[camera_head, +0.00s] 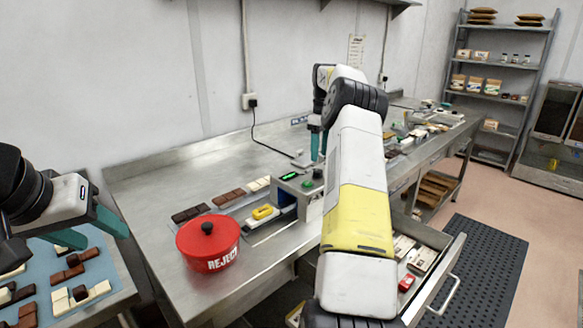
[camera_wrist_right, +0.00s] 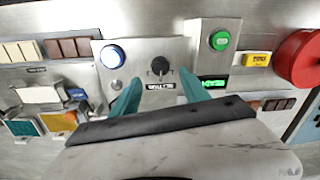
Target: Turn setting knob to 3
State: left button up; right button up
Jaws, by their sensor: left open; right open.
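The setting knob (camera_wrist_right: 160,66) is a small black knob on a grey panel (camera_wrist_right: 140,50) in the right wrist view. White marks lie around it, too small to read, and a dark label plate (camera_wrist_right: 160,87) sits below it. My right gripper (camera_wrist_right: 160,77) is open, its two teal fingers on either side of the knob in the picture; contact cannot be told. In the head view my right gripper (camera_head: 316,142) is over the bench, partly behind my arm; I cannot clearly make out the knob there. My left gripper (camera_head: 91,231) is open and empty above the chocolate table at left.
Beside the knob are a blue-lit button (camera_wrist_right: 113,55), a green button (camera_wrist_right: 220,40) and a green display (camera_wrist_right: 212,82). A red reject pot (camera_head: 208,243) and chocolate bars (camera_head: 190,213) stand on the bench. An open drawer (camera_head: 440,275) juts out at right.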

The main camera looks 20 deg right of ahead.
aim_at(318, 171)
notch_tip(318, 171, down, 6)
jog(key=shift+s+a+f, duration=0.15)
jog(key=shift+c, duration=0.2)
grip_shut()
jog(key=shift+m, duration=0.4)
jog(key=m, duration=0.5)
jog(key=shift+m, duration=0.3)
jog(key=m, duration=0.5)
jog(key=shift+t, duration=0.3)
jog(key=shift+m, duration=0.4)
